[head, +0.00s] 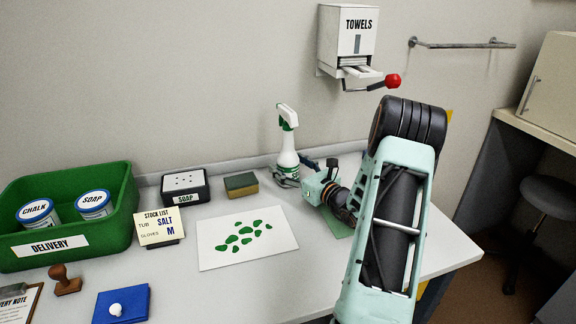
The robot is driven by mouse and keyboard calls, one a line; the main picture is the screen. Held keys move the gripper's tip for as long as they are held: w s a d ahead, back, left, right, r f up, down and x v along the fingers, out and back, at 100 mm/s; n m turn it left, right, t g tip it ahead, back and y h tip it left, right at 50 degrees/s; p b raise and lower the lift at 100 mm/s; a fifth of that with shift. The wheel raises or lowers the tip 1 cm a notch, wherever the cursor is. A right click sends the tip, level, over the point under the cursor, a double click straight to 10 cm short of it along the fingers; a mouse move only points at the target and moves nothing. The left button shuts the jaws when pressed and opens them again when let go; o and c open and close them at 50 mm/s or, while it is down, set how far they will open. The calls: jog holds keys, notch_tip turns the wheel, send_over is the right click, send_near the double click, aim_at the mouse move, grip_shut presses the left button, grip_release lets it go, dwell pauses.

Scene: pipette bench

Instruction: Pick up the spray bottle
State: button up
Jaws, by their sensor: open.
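The spray bottle (287,150) stands upright on the bench near the back wall. It is white with a green and white trigger head and a green band low on its body. My gripper (297,181) is low over the bench, just right of and in front of the bottle's base. It is open, and its fingers point left towards the bottle's lower part. The fingertips overlap the base in this view, so I cannot tell whether they touch it. Part of the base is hidden.
A sponge (241,184) and a soap box (186,187) stand left of the bottle. A white sheet with green spots (218,256) lies in front. A green delivery bin (112,228) and a stock list card (158,227) are further left. A towel dispenser (346,38) hangs above.

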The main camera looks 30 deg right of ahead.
jog(key=shift+w, duration=0.25)
jog(key=c, duration=1.7)
jog(key=shift+c, duration=0.8)
jog(key=shift+r, duration=0.1)
